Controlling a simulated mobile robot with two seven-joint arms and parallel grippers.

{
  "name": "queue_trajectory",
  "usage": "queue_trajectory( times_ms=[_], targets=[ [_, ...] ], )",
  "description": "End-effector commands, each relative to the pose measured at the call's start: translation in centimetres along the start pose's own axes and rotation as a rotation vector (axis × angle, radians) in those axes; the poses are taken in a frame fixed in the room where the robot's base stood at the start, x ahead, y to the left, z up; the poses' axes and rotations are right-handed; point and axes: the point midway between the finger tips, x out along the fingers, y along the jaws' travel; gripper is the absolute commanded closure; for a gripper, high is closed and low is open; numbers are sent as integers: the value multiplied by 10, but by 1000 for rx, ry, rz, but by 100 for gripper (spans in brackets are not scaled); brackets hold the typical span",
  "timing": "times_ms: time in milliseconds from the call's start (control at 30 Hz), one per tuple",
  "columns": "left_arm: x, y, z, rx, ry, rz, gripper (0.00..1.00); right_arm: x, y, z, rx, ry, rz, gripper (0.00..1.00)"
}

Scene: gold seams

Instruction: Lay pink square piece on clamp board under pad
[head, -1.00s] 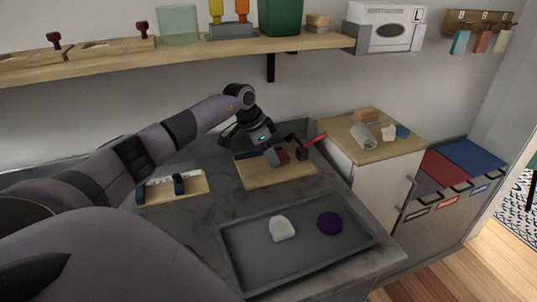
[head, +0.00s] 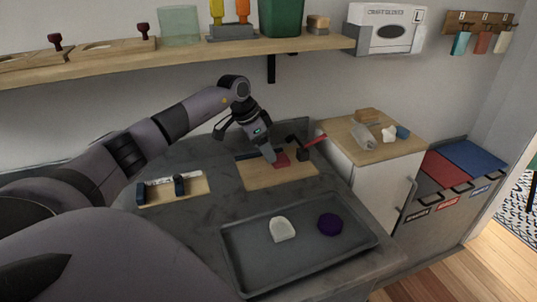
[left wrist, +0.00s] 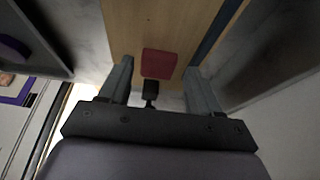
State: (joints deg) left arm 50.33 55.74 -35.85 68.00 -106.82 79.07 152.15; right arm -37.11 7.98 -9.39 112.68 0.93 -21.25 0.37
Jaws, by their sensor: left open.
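The pink square piece, which looks red here, (head: 281,160) lies on the wooden clamp board (head: 262,176). It also shows in the left wrist view (left wrist: 160,64). The toggle clamp with a red handle (head: 314,141) stands at the board's right, with its black pad (left wrist: 150,88) close to the piece's edge. I cannot tell whether the pad is above the piece. My left gripper (left wrist: 159,70) is open, its fingers on either side of the piece with gaps between. In the head view it (head: 245,143) hangs over the board's back left. My right gripper is not in view.
A grey tray (head: 240,269) in front holds a white piece (head: 283,229) and a purple round piece (head: 330,224). A small board with black posts (head: 178,187) lies to the left. A shelf (head: 180,57) runs above. A wooden-topped cabinet (head: 345,135) stands right.

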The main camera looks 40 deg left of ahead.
Motion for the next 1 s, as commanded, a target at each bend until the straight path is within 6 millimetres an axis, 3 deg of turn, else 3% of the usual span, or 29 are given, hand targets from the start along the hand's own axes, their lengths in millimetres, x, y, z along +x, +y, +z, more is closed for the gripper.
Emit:
queue_trajectory(
  times_ms=[100,300,1000],
  targets=[
    [-22,-1,0,2,1,-4,37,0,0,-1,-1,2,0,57],
    [-40,0,0,0,0,-1,37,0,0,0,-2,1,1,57],
    [-42,0,0,0,0,0,37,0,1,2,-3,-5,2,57]
  ],
)
